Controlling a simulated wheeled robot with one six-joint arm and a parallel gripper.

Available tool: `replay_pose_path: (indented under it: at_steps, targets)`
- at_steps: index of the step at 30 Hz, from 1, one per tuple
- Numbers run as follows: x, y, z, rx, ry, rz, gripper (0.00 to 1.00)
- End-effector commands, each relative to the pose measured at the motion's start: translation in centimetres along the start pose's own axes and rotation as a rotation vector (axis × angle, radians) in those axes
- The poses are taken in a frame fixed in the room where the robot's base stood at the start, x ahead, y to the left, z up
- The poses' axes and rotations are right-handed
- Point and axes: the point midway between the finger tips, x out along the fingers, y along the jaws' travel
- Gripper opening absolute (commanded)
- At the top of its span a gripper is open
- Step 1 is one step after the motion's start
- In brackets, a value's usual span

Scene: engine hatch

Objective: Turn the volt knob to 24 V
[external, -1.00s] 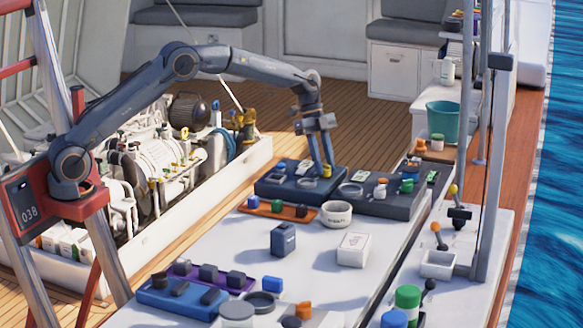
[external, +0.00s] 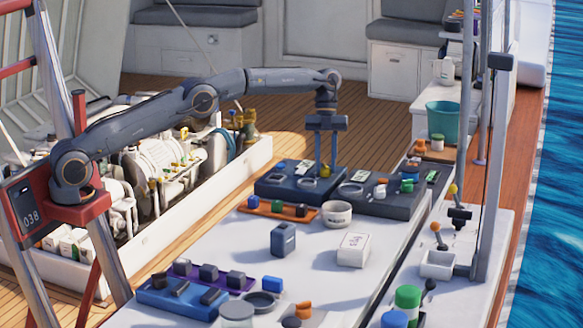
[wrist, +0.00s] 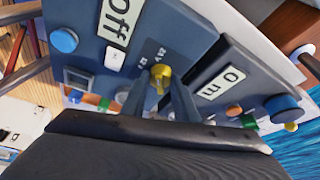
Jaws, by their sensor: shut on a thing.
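The yellow knob (wrist: 160,72) stands on the face of a blue instrument box (wrist: 80,22), beside small printed volt marks that are too blurred to read fully. The knob also shows small in the external view (external: 325,171). My gripper (wrist: 160,88) is shut on the knob, with one finger on each side of it. In the external view my gripper (external: 326,160) points straight down at the right part of the blue box (external: 268,193). The box's display (wrist: 118,22) reads "Off". The fingers hide part of the dial.
A darker box (external: 372,208) with a "0 m" display (wrist: 221,82) and several knobs stands close on the right. A white cup (external: 336,216), an orange tray (external: 262,209), a blue block (external: 283,240) and a white box (external: 353,250) stand nearer on the white table.

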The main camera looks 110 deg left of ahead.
Motion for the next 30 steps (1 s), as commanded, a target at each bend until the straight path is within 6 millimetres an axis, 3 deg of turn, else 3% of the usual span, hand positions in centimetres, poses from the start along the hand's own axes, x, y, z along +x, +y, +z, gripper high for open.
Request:
replay_pose_path:
  at_steps: [15, 16, 19, 30]
  targets:
    - [0.0, -0.01, 0.05, 0.017, -0.001, 0.007, 0.04]
    - [0.0, -0.01, 0.06, 0.017, -0.001, 0.007, 0.3]
    - [0.0, -0.01, 0.05, 0.017, -0.001, 0.007, 0.46]
    - [0.01, -0.02, 0.01, 0.017, -0.001, 0.007, 0.46]
